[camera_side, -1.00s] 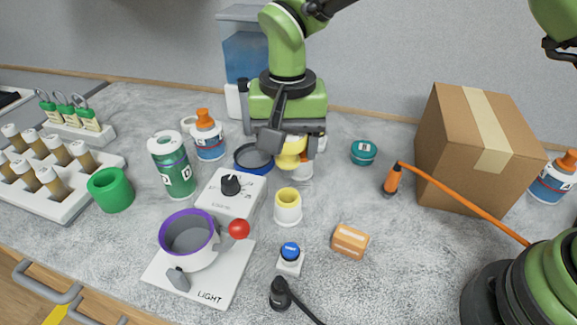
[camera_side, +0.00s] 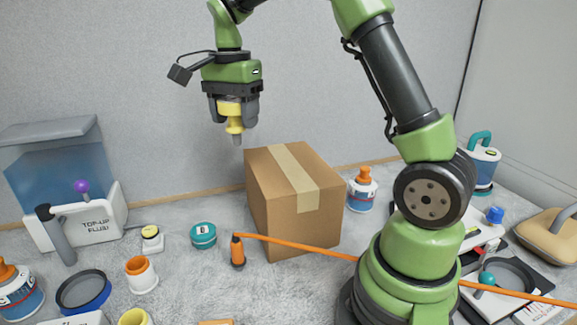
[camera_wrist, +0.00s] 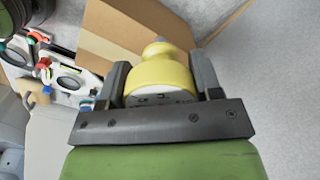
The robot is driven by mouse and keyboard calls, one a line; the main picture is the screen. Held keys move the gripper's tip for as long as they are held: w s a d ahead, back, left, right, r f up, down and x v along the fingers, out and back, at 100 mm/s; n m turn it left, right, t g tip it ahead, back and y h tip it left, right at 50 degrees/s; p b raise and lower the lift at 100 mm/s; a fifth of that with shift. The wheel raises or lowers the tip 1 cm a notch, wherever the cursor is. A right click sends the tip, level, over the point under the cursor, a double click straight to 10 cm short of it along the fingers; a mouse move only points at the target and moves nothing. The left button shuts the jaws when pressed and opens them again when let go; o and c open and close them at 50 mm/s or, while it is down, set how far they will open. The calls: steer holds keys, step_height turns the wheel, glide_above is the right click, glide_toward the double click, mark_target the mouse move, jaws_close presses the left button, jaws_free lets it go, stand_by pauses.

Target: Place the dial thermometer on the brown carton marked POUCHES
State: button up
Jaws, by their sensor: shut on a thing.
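My gripper (camera_side: 236,108) is shut on the yellow dial thermometer (camera_side: 235,122), held upright in the air with its grey tip down. In the wrist view the thermometer (camera_wrist: 160,76) sits between the fingers (camera_wrist: 160,88), its white dial face partly hidden by the gripper. A large brown carton (camera_side: 280,205) with a tan tape strip stands on the bench below and to the right of the thermometer in the side view. Its brown side (camera_wrist: 112,30) shows behind the thermometer in the wrist view. I cannot read POUCHES on it.
An orange cable (camera_side: 300,247) runs from an orange-handled tool (camera_side: 237,252) across the carton's front. A teal round tin (camera_side: 203,235) stands left of it. A bottle with an orange cap (camera_side: 362,190) stands right of the carton. The carton's top looks clear.

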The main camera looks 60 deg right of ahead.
steer(key=s+d+r+m, duration=0.3)
steer(key=s+d+m, duration=0.25)
steer(key=d, duration=0.25)
glide_above(289, 165)
step_height(289, 165, down, 10)
steer(key=shift+a+r, duration=0.1)
steer(key=shift+r, duration=0.1)
steer(key=o, duration=1)
steer(key=shift+f, duration=0.1)
